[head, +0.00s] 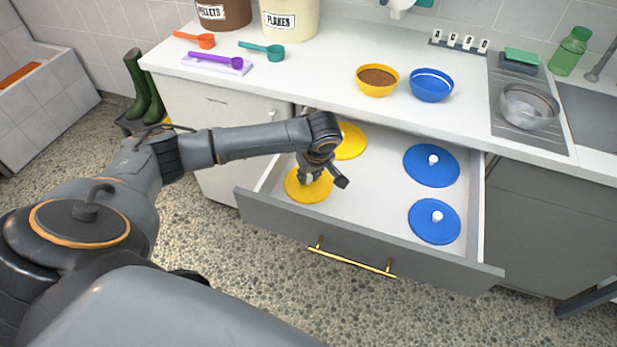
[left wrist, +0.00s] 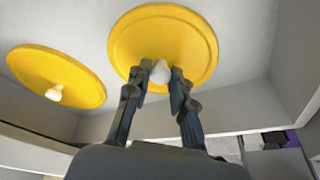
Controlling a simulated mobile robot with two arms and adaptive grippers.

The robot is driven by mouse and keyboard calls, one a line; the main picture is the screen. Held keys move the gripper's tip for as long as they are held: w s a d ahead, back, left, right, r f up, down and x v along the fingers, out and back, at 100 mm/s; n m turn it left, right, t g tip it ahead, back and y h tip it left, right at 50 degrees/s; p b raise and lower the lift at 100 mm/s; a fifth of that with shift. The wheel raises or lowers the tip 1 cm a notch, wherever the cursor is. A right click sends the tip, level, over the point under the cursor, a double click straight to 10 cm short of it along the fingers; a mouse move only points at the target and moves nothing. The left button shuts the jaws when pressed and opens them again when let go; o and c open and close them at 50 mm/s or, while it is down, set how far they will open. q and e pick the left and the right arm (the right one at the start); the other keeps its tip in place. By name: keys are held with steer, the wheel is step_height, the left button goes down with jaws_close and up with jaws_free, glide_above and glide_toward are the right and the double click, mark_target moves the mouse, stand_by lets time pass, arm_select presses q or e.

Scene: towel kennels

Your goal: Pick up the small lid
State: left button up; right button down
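My left gripper (head: 322,180) reaches down into the open drawer over the front yellow lid (head: 305,190), a flat round disc. In the left wrist view, the gripper (left wrist: 161,72) is open, with one finger on each side of the lid's white knob (left wrist: 160,71). I cannot tell whether either finger touches the knob. The lid (left wrist: 165,35) lies flat on the drawer floor. A second yellow lid (head: 350,141) lies behind it, partly hidden by my arm; its knob shows in the left wrist view (left wrist: 54,94). My right gripper is not in view.
The drawer (head: 357,236) also holds a larger blue lid (head: 418,160) and a smaller blue lid (head: 427,232) at its right. Its walls stand close around the yellow lids. On the counter above are a yellow bowl (head: 377,90) and a blue bowl (head: 431,97).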

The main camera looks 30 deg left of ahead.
arm_select(q)
jaws_close()
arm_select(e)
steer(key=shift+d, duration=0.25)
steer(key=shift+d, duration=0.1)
arm_select(q)
steer(key=shift+r, duration=0.1)
